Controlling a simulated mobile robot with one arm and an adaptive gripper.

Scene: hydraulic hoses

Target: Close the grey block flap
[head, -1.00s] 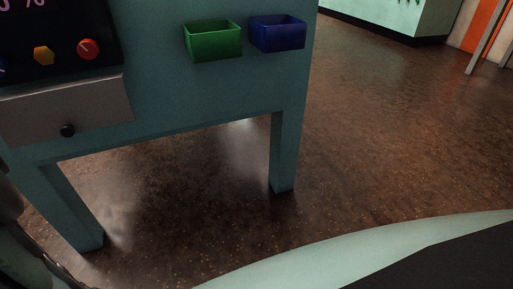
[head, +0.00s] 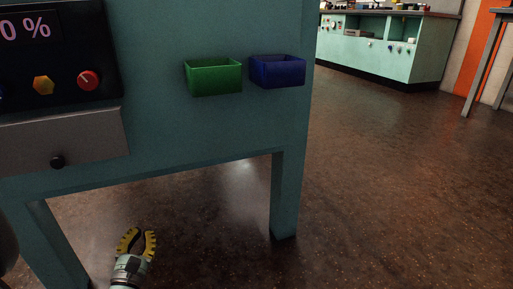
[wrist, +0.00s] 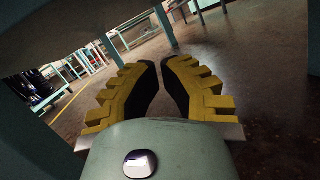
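A black display panel with a yellow knob (head: 43,84) and a red knob (head: 88,80) is above the flap. A green bin (head: 213,80) and a blue bin (head: 278,74) hang on the bench front. Open floor (head: 390,180) lies right.

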